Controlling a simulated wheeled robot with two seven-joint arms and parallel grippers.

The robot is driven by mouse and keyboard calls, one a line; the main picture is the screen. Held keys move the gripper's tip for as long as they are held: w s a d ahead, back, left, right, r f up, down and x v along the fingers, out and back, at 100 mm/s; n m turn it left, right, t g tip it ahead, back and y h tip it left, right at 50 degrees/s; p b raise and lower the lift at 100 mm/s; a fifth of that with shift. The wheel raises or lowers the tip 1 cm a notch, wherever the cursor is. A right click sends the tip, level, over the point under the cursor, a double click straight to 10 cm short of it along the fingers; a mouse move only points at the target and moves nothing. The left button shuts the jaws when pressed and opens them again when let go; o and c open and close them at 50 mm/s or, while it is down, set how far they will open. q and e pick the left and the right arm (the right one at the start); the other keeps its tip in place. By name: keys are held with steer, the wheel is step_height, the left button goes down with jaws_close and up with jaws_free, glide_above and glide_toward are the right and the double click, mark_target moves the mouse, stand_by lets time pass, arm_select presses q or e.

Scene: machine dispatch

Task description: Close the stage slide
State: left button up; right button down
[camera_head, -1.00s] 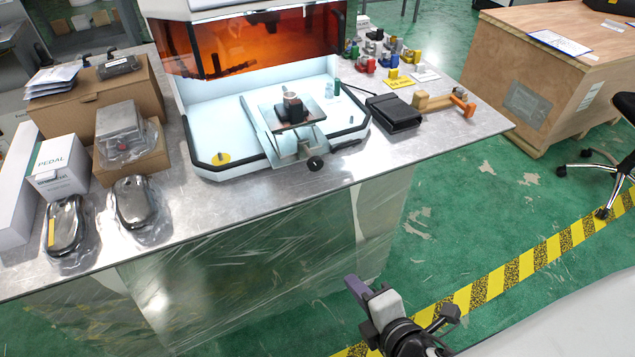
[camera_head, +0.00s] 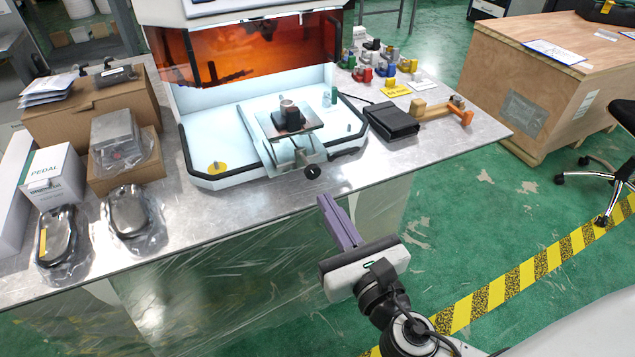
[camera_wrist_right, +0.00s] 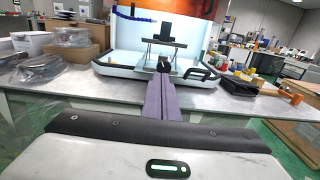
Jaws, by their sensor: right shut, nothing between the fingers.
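The stage slide (camera_head: 291,122) is a flat plate on rails inside the white machine (camera_head: 215,108) with an orange window. A dark cylindrical part on a block stands on the plate. The slide's front end, with a round black knob (camera_head: 312,171), sticks out past the machine's front edge. My right gripper (camera_head: 324,200) is shut and empty, in front of the table edge, below and a little right of the knob. In the right wrist view its purple fingers (camera_wrist_right: 161,90) are together and point at the knob (camera_wrist_right: 163,66). My left gripper is not in view.
A black pedal-like box (camera_head: 392,121) and a wooden-handled orange tool (camera_head: 445,110) lie right of the machine. Cardboard boxes (camera_head: 95,110) and wrapped dark items stand at left. Plastic film covers the table front.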

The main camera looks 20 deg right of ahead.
mark_target(310, 176)
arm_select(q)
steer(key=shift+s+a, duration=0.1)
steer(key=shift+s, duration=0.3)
arm_select(e)
steer(key=shift+w, duration=2.75)
